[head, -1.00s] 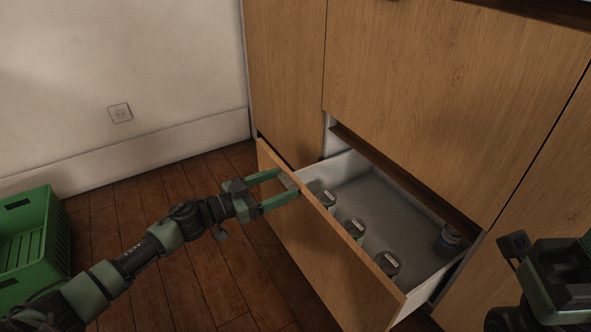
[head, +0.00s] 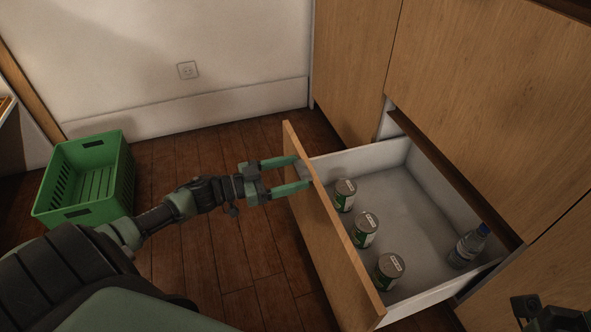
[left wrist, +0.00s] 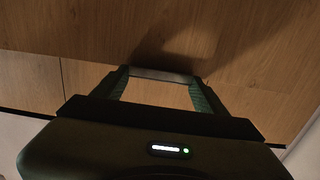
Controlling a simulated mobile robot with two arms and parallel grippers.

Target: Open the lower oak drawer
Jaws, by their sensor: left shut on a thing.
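The lower oak drawer (head: 325,240) is pulled well out of the cabinet, and its white inside shows. My left gripper (head: 302,173) is at the outer side of the drawer front, near its upper edge. Its fingers are shut on the grey drawer handle (head: 304,170). In the left wrist view the handle (left wrist: 160,75) is a pale metal bar spanning between the fingertips of my left gripper (left wrist: 160,82). My right gripper (head: 545,315) shows only in part at the lower right corner, away from the drawer, and its jaws cannot be made out.
Three green-labelled cans (head: 364,229) stand in the drawer along its front. A clear bottle with a blue cap (head: 468,246) is at the drawer's right end. A green crate (head: 85,200) sits on the wooden floor at left. Floor between crate and drawer is clear.

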